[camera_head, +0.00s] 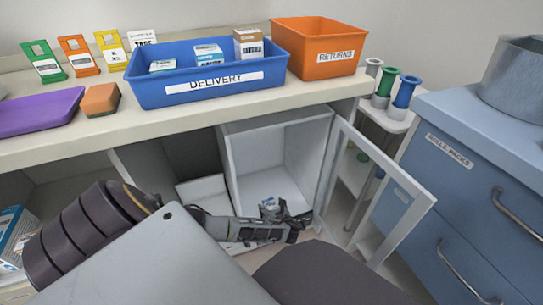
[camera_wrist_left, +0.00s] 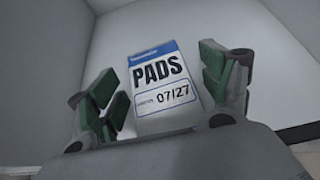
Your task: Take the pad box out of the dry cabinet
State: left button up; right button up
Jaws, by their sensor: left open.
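The pad box (camera_wrist_left: 162,88) is white with a blue top band and reads "PADS" and "07/27" in the left wrist view. It stands inside the dry cabinet (camera_head: 285,152), a white box under the counter whose framed door (camera_head: 408,230) is swung open to the right. My left gripper (camera_head: 290,218) reaches in at the cabinet's opening. In the left wrist view its green-padded fingers (camera_wrist_left: 162,90) are open, one on each side of the box. I cannot tell if they touch it. In the head view only a bit of the box (camera_head: 268,203) shows behind the gripper. My right gripper is not in view.
The counter above holds a blue DELIVERY bin (camera_head: 205,88) with boxes and an orange RETURNS bin (camera_head: 318,50). A blue drawer unit (camera_head: 470,170) stands at the right. The open door and the cabinet walls (camera_wrist_left: 45,60) bound the space around my left arm.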

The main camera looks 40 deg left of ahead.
aim_at(271, 206)
pick_arm(q)
jog(key=shift+c, duration=0.5)
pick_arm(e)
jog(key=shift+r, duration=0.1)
pick_arm(q)
jog(key=c, duration=1)
jog(key=shift+c, duration=0.6)
jog(key=shift+r, duration=0.15)
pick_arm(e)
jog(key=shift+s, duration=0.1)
pick_arm(q)
jog(key=shift+r+p, duration=0.4)
jog(key=shift+p, duration=0.05)
notch_tip(271, 206, up, 2)
jog(key=shift+r+p, duration=0.1)
jog(key=shift+p, duration=0.6)
jog(key=shift+r+p, duration=2)
jog(key=shift+r, duration=1.3)
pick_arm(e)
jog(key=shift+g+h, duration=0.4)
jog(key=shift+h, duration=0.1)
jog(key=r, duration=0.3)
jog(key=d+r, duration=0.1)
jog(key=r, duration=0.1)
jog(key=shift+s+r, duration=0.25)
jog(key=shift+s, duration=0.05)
